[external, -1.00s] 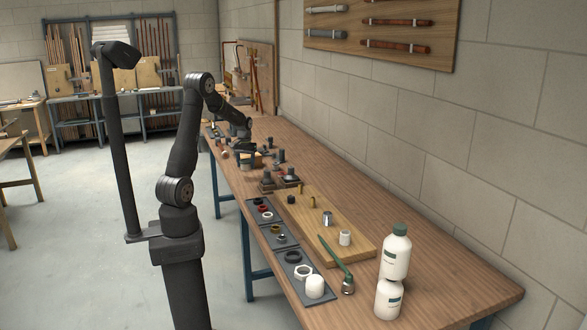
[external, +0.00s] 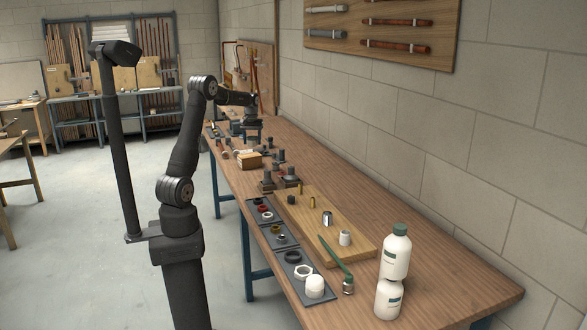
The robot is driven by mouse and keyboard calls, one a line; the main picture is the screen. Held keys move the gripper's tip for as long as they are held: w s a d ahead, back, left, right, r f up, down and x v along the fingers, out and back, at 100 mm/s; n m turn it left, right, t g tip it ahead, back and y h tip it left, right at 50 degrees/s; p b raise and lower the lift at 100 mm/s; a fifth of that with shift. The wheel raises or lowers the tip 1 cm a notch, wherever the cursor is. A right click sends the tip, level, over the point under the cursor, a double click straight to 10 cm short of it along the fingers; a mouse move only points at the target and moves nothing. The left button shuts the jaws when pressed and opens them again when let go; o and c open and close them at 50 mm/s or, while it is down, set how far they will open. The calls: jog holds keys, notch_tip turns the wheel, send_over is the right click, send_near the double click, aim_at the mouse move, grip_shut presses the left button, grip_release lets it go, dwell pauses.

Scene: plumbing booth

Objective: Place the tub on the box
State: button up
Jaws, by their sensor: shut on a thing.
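The box (external: 250,161) is a small tan block-like thing on the workbench, about midway along its left side. My gripper (external: 252,123) is above the bench, beyond the box and apart from it. It is shut on a small dark thing, which I take to be the tub; its outline blends with the dark fingers at this distance. The top of the box looks bare.
The workbench (external: 440,270) holds dark metal fittings (external: 280,165) just nearer than the box. A block wall runs along the right. The bench's right side is mostly clear.

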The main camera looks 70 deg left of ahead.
jog(key=a+f, duration=0.1)
jog(key=a, duration=0.1)
jog(key=s+a+f, duration=0.1)
jog(key=a, duration=0.1)
jog(key=s+a+f, duration=0.1)
jog(key=a+f, duration=0.1)
jog(key=shift+s+a+f, duration=0.1)
jog(key=shift+s+a, duration=0.1)
jog(key=shift+a, duration=0.15)
jog(key=shift+f, duration=2.05)
jog(key=shift+f, duration=0.1)
jog(key=o, duration=1)
jog(key=shift+o, duration=0.2)
notch_tip(320, 180, up, 12)
send_over(246, 157)
jog(key=shift+s+d+f, duration=0.1)
jog(key=shift+d+f, duration=0.05)
jog(key=shift+f, duration=1.85)
jog(key=shift+s+d+f, duration=0.1)
jog(key=shift+d+f, duration=0.05)
jog(key=shift+f, duration=1.85)
